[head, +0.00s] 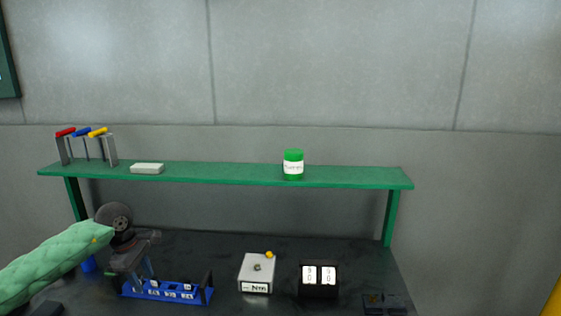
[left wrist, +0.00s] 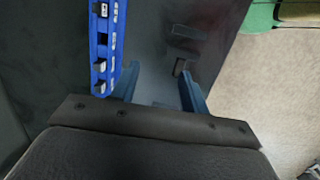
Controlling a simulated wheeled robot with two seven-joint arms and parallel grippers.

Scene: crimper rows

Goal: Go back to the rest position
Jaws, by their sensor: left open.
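My left arm, in a green padded sleeve, comes in from the left in the head view. My left gripper (head: 138,270) is over the left part of the dark table, behind and beside the left end of a blue rack (head: 168,292). In the left wrist view the gripper (left wrist: 160,88) has its two blue-grey fingers apart, with only the dark surface between them. The blue rack (left wrist: 104,45) with labelled slots lies just to the left of the fingers there. My right gripper is not in view.
A green shelf (head: 230,174) spans the back, bearing colour-topped tools (head: 82,133), a pale block (head: 147,168) and a green-lidded jar (head: 293,165). A white box (head: 257,273) and a black number display (head: 318,291) stand on the table (head: 225,250). A dark item (head: 385,303) lies right.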

